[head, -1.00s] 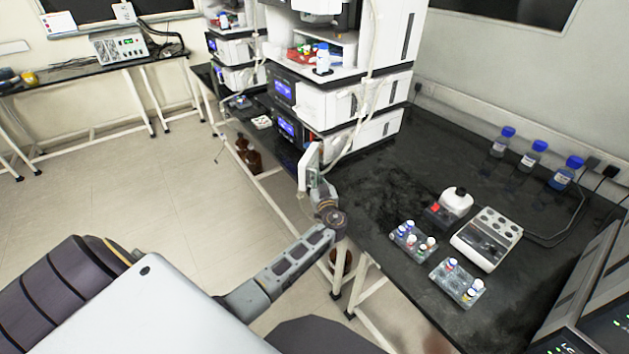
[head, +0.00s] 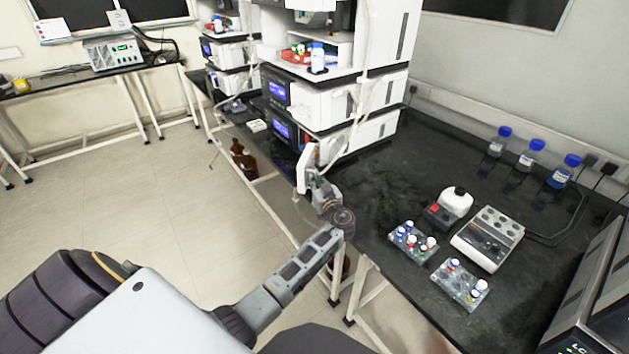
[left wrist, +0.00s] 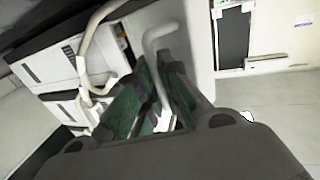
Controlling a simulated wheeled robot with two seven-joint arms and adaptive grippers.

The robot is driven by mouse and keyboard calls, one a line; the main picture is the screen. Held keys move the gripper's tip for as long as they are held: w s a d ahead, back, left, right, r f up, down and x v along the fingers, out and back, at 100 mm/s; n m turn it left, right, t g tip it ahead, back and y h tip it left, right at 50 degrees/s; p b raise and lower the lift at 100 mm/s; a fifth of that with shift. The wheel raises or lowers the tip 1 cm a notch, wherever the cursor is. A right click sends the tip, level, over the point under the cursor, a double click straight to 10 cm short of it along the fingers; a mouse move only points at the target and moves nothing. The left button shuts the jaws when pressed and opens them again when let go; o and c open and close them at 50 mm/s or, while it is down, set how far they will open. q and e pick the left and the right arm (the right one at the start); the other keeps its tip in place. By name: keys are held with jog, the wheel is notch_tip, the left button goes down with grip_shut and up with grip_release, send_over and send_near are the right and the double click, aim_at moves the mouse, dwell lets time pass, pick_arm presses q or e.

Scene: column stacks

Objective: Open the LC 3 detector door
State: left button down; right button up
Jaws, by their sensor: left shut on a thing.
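The detector door (head: 304,170) is a white panel in the head view, seen nearly edge-on. It stands out from the front of the lowest module (head: 345,138) of the middle stack, so it looks swung partly open. My left gripper (head: 317,186) is at the door's near side. In the left wrist view its green-padded fingers (left wrist: 152,98) are shut on the white door handle (left wrist: 158,38), with the white door panel (left wrist: 192,45) beside it. The hinge and the module's inside are mostly hidden. I cannot read the module's label. My right gripper is not in view.
A white tube (head: 352,130) hangs down the stack's front near the door. The black bench (head: 400,195) holds vial racks (head: 412,243), a small mixer (head: 455,203) and blue-capped bottles (head: 530,155). Brown bottles (head: 243,160) stand below the bench. Floor (head: 140,215) at left is clear.

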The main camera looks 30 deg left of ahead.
pick_arm(q)
jog(key=c, duration=1.9)
grip_release()
jog(key=shift+d, duration=0.2)
jog(key=v, duration=1.2)
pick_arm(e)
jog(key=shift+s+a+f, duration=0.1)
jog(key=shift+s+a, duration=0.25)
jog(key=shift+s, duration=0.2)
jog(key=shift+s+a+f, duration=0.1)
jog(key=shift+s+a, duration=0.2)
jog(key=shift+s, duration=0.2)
